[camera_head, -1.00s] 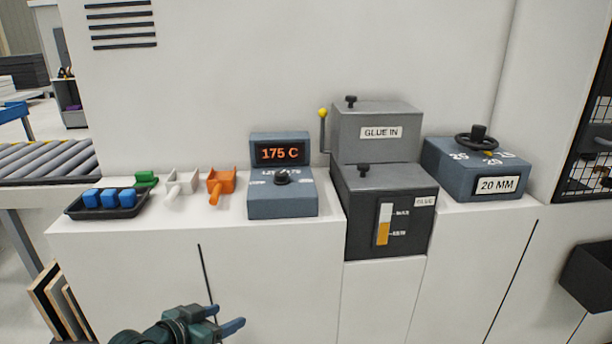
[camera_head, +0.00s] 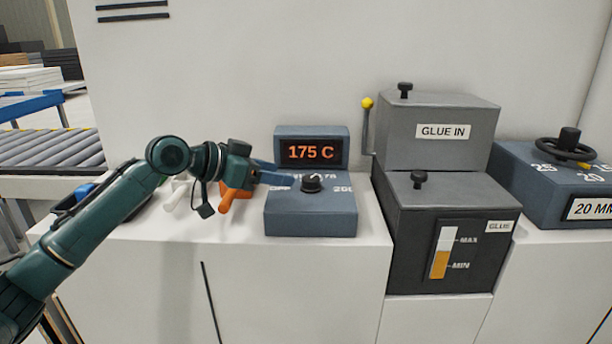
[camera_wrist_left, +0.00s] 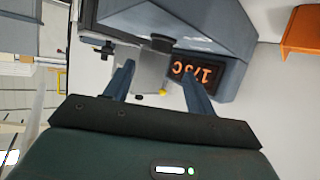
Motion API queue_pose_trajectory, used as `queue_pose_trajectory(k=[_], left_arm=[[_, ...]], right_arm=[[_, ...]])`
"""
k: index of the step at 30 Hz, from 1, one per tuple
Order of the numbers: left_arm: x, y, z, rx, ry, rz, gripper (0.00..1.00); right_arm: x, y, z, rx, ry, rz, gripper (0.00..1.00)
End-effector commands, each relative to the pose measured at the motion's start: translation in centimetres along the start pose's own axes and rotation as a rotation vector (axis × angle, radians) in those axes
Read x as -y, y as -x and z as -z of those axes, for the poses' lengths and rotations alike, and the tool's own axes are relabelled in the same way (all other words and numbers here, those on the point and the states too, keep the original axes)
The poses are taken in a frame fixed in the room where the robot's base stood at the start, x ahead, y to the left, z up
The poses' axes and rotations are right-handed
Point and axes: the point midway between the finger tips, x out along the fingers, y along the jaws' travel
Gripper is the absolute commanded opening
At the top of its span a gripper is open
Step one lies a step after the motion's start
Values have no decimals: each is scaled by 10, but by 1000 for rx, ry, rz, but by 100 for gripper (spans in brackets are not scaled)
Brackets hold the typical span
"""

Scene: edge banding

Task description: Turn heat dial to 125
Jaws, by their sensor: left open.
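The heat dial (camera_head: 312,183) is a black round knob on top of a blue-grey control box (camera_head: 310,220). Its display (camera_head: 311,151) reads 175 C in orange. Scale marks around the dial are partly hidden. My left gripper (camera_head: 284,173) is open and empty, just left of the dial, with its fingers pointing toward it. In the left wrist view the open fingers (camera_wrist_left: 158,68) frame the area near the dial (camera_wrist_left: 161,43), which looks apart from them. The display (camera_wrist_left: 196,74) appears upside down there, partly behind one finger. My right gripper is not in view.
An orange-handled tool (camera_head: 233,198) and a white one (camera_head: 176,195) lie under and beside my left arm. The grey GLUE IN box (camera_head: 440,145) and a yellow-tipped lever (camera_head: 367,104) stand right of the control box. A handwheel unit (camera_head: 540,190) is farther right.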

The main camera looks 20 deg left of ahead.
Motion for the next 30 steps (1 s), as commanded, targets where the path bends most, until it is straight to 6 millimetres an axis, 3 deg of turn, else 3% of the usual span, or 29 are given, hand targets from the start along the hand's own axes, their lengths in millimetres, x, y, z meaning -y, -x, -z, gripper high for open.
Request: queue_pose_trajectory(k=[6, 12, 24, 30], left_arm=[[0, -46, 2, -3, 2, -2, 55], [0, -71, 1, -3, 1, 0, 55], [0, -79, 0, -1, 0, 1, 55], [0, -79, 0, -1, 0, 1, 40]], right_arm=[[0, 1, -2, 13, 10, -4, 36], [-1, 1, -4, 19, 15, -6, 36], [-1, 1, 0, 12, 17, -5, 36], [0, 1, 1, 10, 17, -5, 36]])
